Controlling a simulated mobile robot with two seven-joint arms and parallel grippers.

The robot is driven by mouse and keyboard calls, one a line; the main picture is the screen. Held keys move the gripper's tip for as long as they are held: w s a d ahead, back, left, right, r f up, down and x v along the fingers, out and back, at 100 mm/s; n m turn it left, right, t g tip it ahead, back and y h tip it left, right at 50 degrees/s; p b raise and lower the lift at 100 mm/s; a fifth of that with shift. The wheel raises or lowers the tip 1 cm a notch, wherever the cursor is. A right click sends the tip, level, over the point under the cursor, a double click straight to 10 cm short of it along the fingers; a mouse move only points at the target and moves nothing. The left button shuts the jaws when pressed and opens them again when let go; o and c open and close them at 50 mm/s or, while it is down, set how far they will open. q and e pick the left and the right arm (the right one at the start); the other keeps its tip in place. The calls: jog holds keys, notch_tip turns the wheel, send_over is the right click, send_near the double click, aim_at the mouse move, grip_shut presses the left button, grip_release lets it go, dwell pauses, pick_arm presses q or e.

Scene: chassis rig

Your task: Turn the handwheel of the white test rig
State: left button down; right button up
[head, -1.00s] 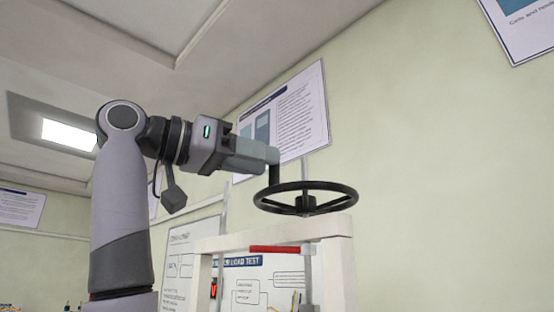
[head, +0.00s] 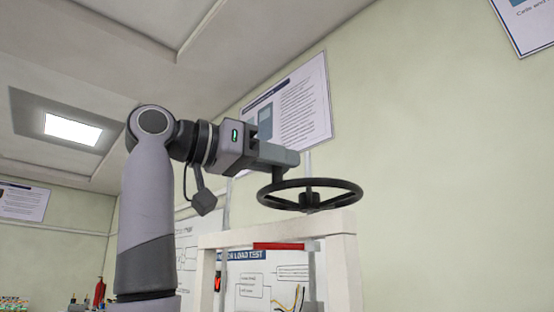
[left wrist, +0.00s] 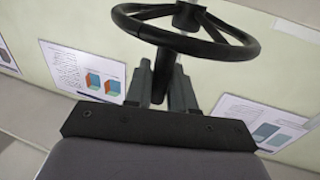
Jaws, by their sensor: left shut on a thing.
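The black handwheel (head: 334,186) lies flat on top of the white test rig (head: 342,228) in the head view. Its rim, spokes and hub also show in the left wrist view (left wrist: 236,42). My left gripper (head: 285,160) comes in from the left at the near-left side of the wheel. Its fingers are shut on the wheel's upright handle, which they mostly hide. In the left wrist view the two fingers (left wrist: 163,75) reach up to the rim with the dark handle between them. My right gripper is not in view.
A red bar (head: 284,246) crosses below the rig's top beam. A board with a load test heading (head: 250,290) stands behind the frame. A poster (head: 300,105) hangs on the wall behind the wheel. The space right of the wheel is clear.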

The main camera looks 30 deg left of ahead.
pick_arm(q)
jog(key=shift+w+a, duration=0.1)
jog(key=shift+a, duration=0.35)
jog(key=c, duration=1.1)
grip_release()
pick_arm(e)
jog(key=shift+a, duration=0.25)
pick_arm(q)
jog(key=shift+s+a, duration=0.15)
jog(key=shift+s, duration=0.1)
jog(key=b+v, duration=0.2)
jog(key=v, duration=0.4)
jog(key=shift+s, duration=0.25)
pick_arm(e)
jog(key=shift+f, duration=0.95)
pick_arm(q)
jog(key=shift+a, duration=0.1)
